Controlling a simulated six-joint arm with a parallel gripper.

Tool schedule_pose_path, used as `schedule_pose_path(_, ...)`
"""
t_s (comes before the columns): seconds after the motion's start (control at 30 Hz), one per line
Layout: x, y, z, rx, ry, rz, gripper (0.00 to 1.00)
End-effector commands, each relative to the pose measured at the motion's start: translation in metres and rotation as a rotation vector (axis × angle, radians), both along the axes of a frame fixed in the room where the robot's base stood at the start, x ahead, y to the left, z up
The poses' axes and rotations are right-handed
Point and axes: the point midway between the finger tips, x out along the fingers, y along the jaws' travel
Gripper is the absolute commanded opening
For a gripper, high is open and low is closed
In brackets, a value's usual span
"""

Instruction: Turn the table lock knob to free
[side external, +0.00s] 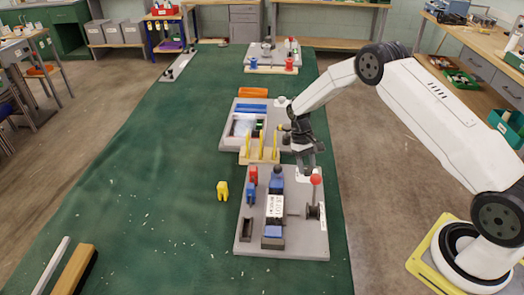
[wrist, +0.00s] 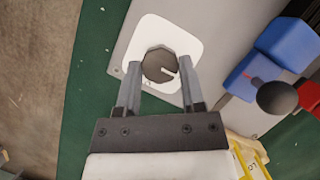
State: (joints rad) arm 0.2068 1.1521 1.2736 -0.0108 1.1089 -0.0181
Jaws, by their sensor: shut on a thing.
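The lock knob (wrist: 160,66) is a dark, faceted round knob with a white mark pointing to the right. It sits on a white square label (wrist: 188,35) near the corner of a grey board (wrist: 225,25). My gripper (wrist: 160,72) has one finger on each side of the knob and is shut on it. In the side external view my gripper (side external: 307,168) points down at the near board's far right corner. The knob is hidden there by the fingers. Writing on the label is too small to read.
The near board bears a blue block assembly (side external: 273,215) and a red ball-topped lever (side external: 316,181) close to my gripper. Red and blue pieces (side external: 251,188) and a yellow piece (side external: 222,190) stand left. A wooden rack with yellow posts (side external: 261,154) stands behind. The green table's left side is mostly clear.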

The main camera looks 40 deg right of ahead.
Motion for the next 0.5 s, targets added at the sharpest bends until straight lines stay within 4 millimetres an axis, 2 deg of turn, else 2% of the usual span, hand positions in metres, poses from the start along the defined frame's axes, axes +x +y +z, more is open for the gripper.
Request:
schedule_pose_path(0.17,0.0005,-0.0003,0.0005,-0.001,-0.002,0.002,0.0)
schedule_pose_path(0.2,0.0005,-0.0003,0.0005,-0.001,-0.002,0.002,0.57)
schedule_pose_path(0.3,0.0005,-0.0002,0.0004,-0.001,-0.002,0.001,0.86)
schedule_pose_path(0.5,0.0002,0.0,0.0002,0.0,-0.001,0.0,0.86)
